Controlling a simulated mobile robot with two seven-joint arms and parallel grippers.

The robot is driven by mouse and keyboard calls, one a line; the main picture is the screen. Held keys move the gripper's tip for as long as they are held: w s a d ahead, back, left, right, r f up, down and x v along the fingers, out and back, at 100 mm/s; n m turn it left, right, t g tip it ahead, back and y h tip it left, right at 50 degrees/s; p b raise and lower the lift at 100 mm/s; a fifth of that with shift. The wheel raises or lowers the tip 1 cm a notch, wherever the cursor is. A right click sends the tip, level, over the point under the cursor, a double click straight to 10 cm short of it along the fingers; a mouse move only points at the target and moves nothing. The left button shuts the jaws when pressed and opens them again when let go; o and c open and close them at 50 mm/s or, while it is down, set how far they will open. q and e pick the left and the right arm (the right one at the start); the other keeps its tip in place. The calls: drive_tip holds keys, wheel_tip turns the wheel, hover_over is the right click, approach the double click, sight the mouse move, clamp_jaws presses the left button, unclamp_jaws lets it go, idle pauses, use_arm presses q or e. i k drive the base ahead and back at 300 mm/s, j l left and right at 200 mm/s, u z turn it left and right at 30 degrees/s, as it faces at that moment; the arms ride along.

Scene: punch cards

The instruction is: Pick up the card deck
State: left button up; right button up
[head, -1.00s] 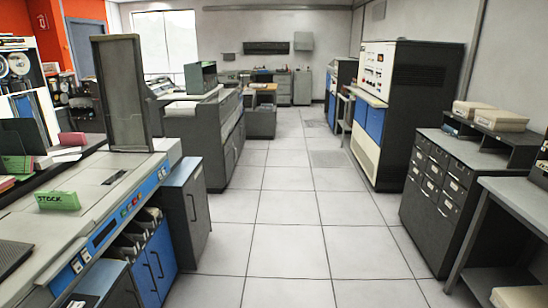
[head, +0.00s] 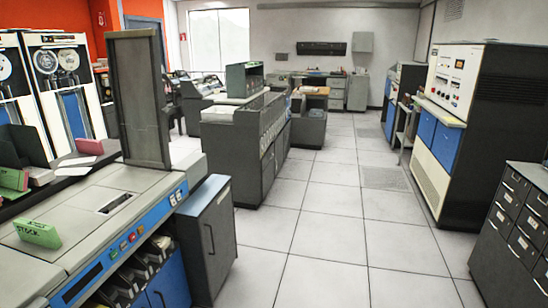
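Several things in the head view could be a card deck, and I cannot tell which one the task means. A green block marked STOCK (head: 37,232) lies on top of the grey and blue machine (head: 95,225) at the left. A pink block (head: 90,146) stands further back on the left, and another green block (head: 12,179) is at the left edge. Neither of my grippers is in view.
A tall dark panel (head: 137,95) rises from the machine. A grey cabinet (head: 207,240) stands at its right end. A long grey machine (head: 235,150) is beyond. Dark drawers (head: 515,225) and a black cabinet (head: 485,130) line the right. The tiled floor (head: 335,225) between is clear.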

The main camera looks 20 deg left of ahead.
sight(43, 235)
drive_tip(key=i+u, duration=0.25)
drive_tip(key=i, duration=0.4)
drive_tip(key=i+l+u, duration=0.25)
drive_tip(key=i, duration=0.35)
drive_tip(key=i+j+u, duration=0.15)
drive_tip(key=i+u, duration=0.25)
drive_tip(key=i, duration=0.65)
drive_tip(key=z, duration=7.3)
